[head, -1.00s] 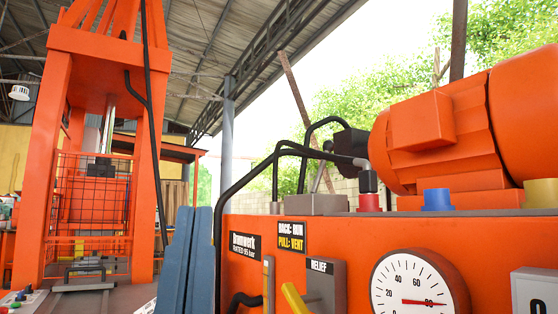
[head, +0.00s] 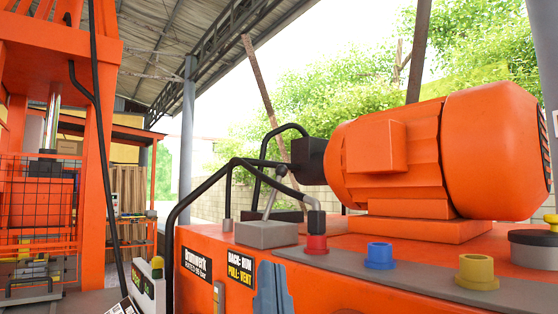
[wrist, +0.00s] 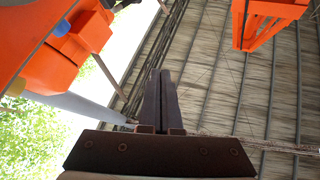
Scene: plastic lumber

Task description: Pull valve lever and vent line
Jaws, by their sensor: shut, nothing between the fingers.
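In the head view, a grey valve block (head: 265,234) sits on the orange power unit. A thin lever (head: 274,195) with a dark ball knob rises from it, tilted slightly right. The label "BACK: RUN PULL: VENT" (head: 240,269) is on the front face below. My gripper (head: 271,270), with blue-grey fingers, is in front of that face, right of the label and lower in the picture than the lever. It looks apart from the lever. In the wrist view, my gripper's fingers (wrist: 160,76) are together and empty, with the roof behind them.
Black hoses (head: 230,178) arch beside the lever. Red (head: 317,244), blue (head: 380,256) and yellow (head: 477,271) caps line the front edge. The orange press frame (head: 103,150) stands left.

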